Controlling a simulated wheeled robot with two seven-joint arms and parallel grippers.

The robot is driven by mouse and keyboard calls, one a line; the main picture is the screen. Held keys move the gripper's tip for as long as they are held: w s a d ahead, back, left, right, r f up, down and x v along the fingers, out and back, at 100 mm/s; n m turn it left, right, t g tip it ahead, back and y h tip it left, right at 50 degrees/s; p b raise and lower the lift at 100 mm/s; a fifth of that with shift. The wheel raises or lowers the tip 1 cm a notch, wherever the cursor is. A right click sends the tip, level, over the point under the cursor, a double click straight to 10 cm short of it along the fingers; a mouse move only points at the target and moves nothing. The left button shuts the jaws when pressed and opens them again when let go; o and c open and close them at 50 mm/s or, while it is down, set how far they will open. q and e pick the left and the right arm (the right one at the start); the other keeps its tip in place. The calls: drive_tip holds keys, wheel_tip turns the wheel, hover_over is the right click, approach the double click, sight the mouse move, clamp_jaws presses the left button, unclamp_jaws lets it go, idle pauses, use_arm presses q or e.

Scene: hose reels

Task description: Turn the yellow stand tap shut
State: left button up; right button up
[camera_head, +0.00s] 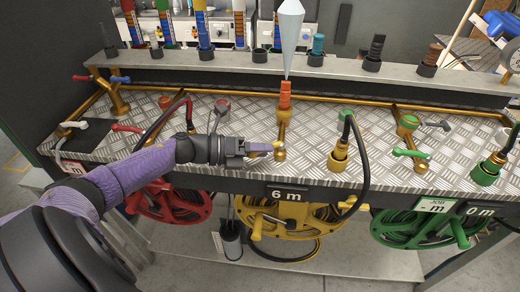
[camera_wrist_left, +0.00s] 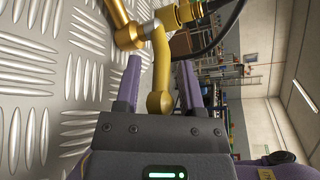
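The yellow stand tap (camera_head: 281,130) rises from the metal deck above the yellow hose reel. Its yellow lever (camera_head: 262,147) points left, towards my left arm. My left gripper (camera_head: 262,149) is at this lever. In the left wrist view the lever's round-ended yellow arm (camera_wrist_left: 160,75) lies between the two purple fingers of my gripper (camera_wrist_left: 158,88). Gaps show beside the lever, so the fingers are open around it; any light contact on one side cannot be told. The lever's far end meets the brass tap body (camera_wrist_left: 128,35). My right gripper is out of view.
A brass hose fitting with a black hose (camera_head: 340,155) stands just right of the tap. A yellow reel (camera_head: 290,215), red reel (camera_head: 168,200) and green reel (camera_head: 425,225) hang below. A pale cone (camera_head: 290,35) points down above the tap's orange fitting (camera_head: 285,92).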

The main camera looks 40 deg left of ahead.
use_arm(q)
wheel_tip(320, 180, up, 10)
drive_tip(key=p, duration=0.3)
drive_tip(key=shift+p, duration=0.35)
